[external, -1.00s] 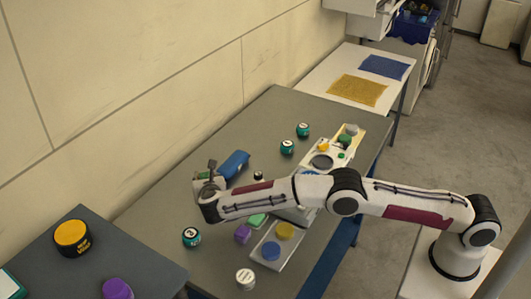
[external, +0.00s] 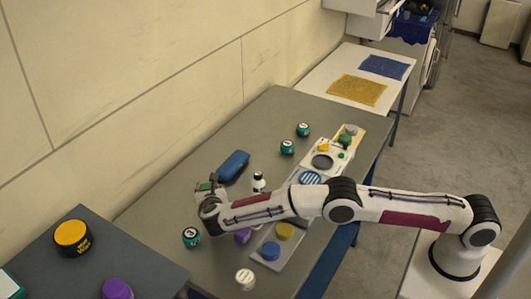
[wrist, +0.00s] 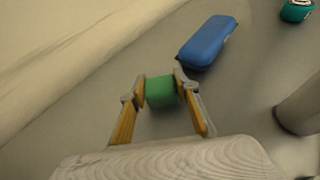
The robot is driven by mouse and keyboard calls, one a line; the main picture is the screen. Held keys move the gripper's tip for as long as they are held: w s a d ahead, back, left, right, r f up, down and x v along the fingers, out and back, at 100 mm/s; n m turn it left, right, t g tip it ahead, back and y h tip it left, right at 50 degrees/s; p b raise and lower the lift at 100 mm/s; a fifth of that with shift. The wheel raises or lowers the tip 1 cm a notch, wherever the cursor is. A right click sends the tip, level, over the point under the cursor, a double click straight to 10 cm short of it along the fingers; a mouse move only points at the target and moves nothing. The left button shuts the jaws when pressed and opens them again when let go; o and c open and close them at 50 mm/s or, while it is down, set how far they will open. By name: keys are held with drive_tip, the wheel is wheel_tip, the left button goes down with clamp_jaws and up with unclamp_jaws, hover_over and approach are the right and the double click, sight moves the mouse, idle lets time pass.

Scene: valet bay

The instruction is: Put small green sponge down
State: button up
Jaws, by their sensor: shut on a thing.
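The small green sponge (wrist: 161,91) is a green block between my fingertips in the wrist view. My gripper (wrist: 160,88) is shut on it, with one finger at each side. In the external view my gripper (external: 207,190) is at the wall side of the grey table (external: 165,205), and a bit of the green sponge (external: 206,186) shows there. I cannot tell whether the sponge touches the tabletop.
A blue case (external: 232,165) lies just beyond my gripper; it also shows in the wrist view (wrist: 208,42). Bare tabletop lies toward the wall.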

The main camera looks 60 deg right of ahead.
drive_tip(key=shift+f, duration=0.15)
drive_tip(key=o, duration=0.8)
drive_tip(key=shift+s+a+r, duration=0.2)
drive_tip(key=shift+a+r, duration=0.05)
drive_tip(key=shift+r, duration=0.05)
drive_tip(key=v, duration=1.1)
drive_tip(key=shift+s+a+r, duration=0.1)
drive_tip(key=shift+s, duration=0.05)
idle(0.5)
